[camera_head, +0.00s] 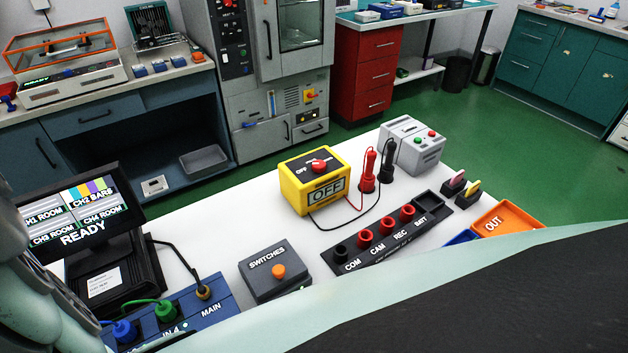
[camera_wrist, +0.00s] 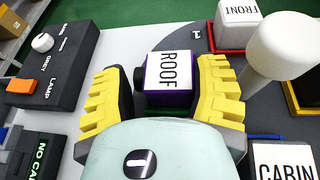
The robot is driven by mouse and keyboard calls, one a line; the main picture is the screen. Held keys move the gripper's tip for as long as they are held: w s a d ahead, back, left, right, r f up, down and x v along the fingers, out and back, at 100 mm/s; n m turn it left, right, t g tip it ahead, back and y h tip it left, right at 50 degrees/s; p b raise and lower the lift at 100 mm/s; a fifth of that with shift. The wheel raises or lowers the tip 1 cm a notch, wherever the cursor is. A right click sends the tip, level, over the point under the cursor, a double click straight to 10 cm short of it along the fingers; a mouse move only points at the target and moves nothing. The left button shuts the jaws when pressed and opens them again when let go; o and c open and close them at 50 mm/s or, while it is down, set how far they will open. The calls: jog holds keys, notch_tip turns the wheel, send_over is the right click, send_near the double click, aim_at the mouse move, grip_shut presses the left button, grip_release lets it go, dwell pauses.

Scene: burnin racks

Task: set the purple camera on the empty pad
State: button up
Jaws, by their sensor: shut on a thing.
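The purple camera (camera_wrist: 168,74) is a small block with a white top marked ROOF, dark purple sides and a dark round part on its left. It shows in the wrist view. My gripper (camera_wrist: 164,82) has its yellow ribbed fingers on either side of it, shut on it. Its underside is hidden, so I cannot tell whether it touches the surface below. A yellow-edged dark pad (camera_wrist: 291,92) is partly visible at the right, behind a pale rounded post. I cannot tell whether it is empty. The head view does not show the camera or my fingers.
A FRONT block (camera_wrist: 236,24) stands on a red-edged pad, and a CABIN block (camera_wrist: 284,160) is at lower right. The pale post (camera_wrist: 283,45) rises close to the right finger. A dark LAMP control box (camera_wrist: 52,60) is at left. In the head view, a yellow OFF box (camera_head: 310,182) stands on the white bench.

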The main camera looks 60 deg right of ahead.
jog(key=shift+f, duration=0.15)
jog(key=o, duration=1.3)
jog(key=shift+c, duration=0.2)
notch_tip(320, 180, up, 8)
jog(key=shift+w+r, duration=0.1)
jog(key=shift+r, duration=0.95)
